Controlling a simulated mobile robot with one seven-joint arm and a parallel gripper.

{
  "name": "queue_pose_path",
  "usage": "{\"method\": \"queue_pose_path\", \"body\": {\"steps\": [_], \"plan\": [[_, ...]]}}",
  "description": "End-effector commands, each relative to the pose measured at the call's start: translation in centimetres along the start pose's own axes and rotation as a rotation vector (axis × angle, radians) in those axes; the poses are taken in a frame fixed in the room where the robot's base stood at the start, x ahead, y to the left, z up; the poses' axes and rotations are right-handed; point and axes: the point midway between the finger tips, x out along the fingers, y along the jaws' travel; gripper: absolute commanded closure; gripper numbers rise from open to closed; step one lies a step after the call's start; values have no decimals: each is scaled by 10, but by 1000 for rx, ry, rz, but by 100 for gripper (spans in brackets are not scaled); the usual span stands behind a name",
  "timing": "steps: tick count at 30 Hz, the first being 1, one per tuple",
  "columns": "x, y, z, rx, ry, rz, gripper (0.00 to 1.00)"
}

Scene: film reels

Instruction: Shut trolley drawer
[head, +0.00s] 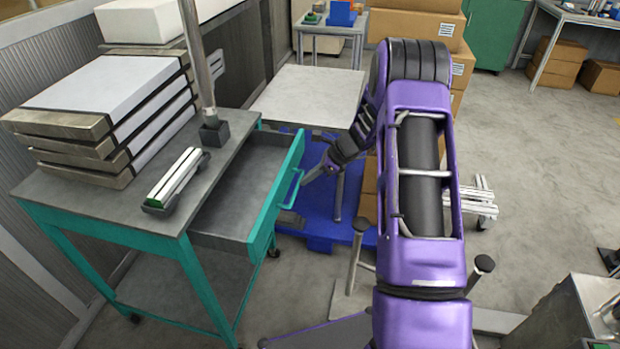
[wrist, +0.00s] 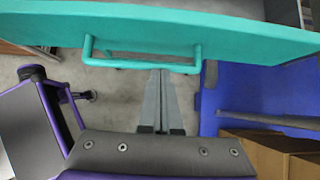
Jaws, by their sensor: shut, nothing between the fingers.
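The teal and grey trolley (head: 57,194) stands at the left in the head view. Its drawer (head: 237,190) is pulled out to the right and looks empty inside. The drawer's teal front also spans the top of the wrist view (wrist: 230,28), with its bar handle (wrist: 145,62) below it. The handle shows at the front's outer face in the head view (head: 293,189). My gripper (head: 306,181) is shut and empty, close to the handle. In the wrist view its fingertips (wrist: 160,72) reach the handle bar; I cannot tell whether they touch it.
Flat boxes (head: 105,110) are stacked on the trolley top, beside a post (head: 200,75). A blue pallet (head: 322,215) and a pale table (head: 311,95) stand behind the drawer. Cardboard boxes (head: 415,27) are stacked behind my arm. Open floor (head: 545,160) lies at the right.

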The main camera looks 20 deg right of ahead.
Motion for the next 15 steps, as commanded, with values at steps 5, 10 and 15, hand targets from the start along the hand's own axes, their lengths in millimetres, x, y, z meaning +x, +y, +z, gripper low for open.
{"method": "queue_pose_path", "body": {"steps": [5, 10, 15], "plan": [[18, 1, 21, -4, -2, 4, 100], [45, 2, 55, -6, -2, 5, 100], [73, 2, 89, -5, -2, 4, 100]]}}
